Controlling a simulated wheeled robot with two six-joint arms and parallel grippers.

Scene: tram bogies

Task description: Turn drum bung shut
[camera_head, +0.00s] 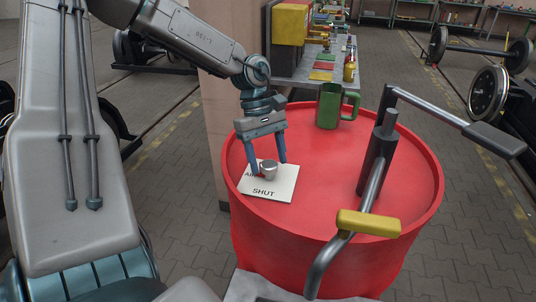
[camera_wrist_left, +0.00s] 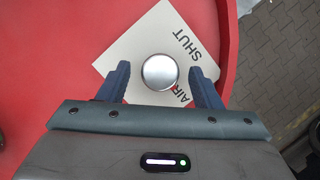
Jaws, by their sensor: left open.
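The red drum (camera_head: 330,185) stands upright in the head view, and its red top (camera_wrist_left: 60,60) fills much of the left wrist view. A small silver round bung (camera_head: 268,168) sits on its lid, within a white card printed AIR and SHUT (camera_head: 270,187). In the left wrist view the bung (camera_wrist_left: 160,72) is a shiny disc over the card (camera_wrist_left: 138,42). My left gripper (camera_head: 267,170) points down with its fingers open on either side of the bung. In the left wrist view a gap shows between the bung and each finger. My right gripper is not seen.
A green mug (camera_head: 329,106) stands on the drum lid behind the bung. A bench (camera_head: 325,75) with a yellow box (camera_head: 292,22) and small items lies behind.

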